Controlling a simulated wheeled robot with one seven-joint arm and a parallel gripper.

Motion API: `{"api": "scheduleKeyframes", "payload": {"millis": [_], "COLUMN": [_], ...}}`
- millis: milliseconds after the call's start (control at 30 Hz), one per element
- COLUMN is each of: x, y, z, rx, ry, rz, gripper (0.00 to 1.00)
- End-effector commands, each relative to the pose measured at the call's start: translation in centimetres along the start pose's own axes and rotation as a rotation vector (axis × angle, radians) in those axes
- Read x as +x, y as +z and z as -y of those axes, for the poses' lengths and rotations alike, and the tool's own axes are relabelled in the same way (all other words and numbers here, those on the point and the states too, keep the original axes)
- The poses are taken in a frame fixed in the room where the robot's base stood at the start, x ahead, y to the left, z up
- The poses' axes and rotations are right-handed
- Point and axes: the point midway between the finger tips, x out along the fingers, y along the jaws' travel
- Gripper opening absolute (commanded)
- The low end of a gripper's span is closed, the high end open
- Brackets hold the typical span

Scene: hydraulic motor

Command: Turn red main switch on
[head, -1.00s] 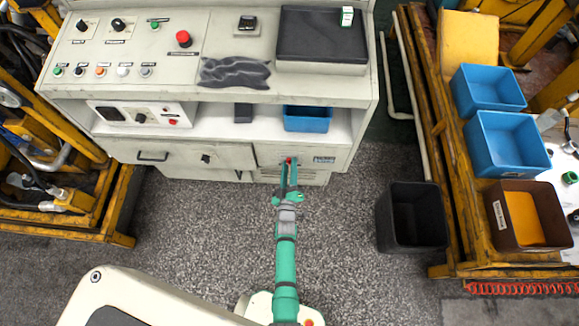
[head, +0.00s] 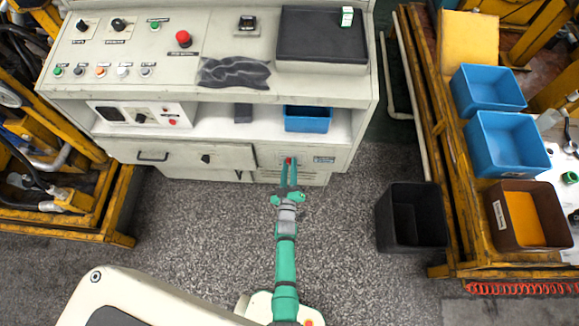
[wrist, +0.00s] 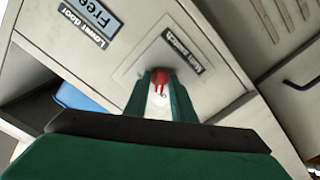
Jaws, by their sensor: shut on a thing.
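The red main switch (wrist: 160,77) sits on a square plate labelled "Main switch" on the cabinet's front, beside the "Lower door" and "Free" labels. In the wrist view my gripper (wrist: 160,80) has one green finger on each side of the red knob and is shut on it. The panel looks tilted in that view. In the head view the switch (head: 288,160) is a small red spot at the tips of my gripper (head: 289,163), low on the cabinet's right side. The fingers hide the knob's sides, and I cannot tell its exact setting.
The control cabinet (head: 205,155) has a shelf with a blue bin (head: 308,119) above the switch. A black bin (head: 413,217) stands on the floor to the right, beside a yellow rack (head: 445,190). The floor around my arm is clear.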

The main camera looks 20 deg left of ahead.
Motion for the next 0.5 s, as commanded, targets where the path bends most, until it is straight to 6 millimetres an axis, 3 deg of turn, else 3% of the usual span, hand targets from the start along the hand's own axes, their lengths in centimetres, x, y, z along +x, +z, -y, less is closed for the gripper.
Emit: {"api": "scheduleKeyframes", "payload": {"millis": [500], "x": [-0.04], "y": [0.02], "z": [0.03], "rx": [0.473], "ry": [-0.001], "rz": [0.001], "gripper": [0.01]}}
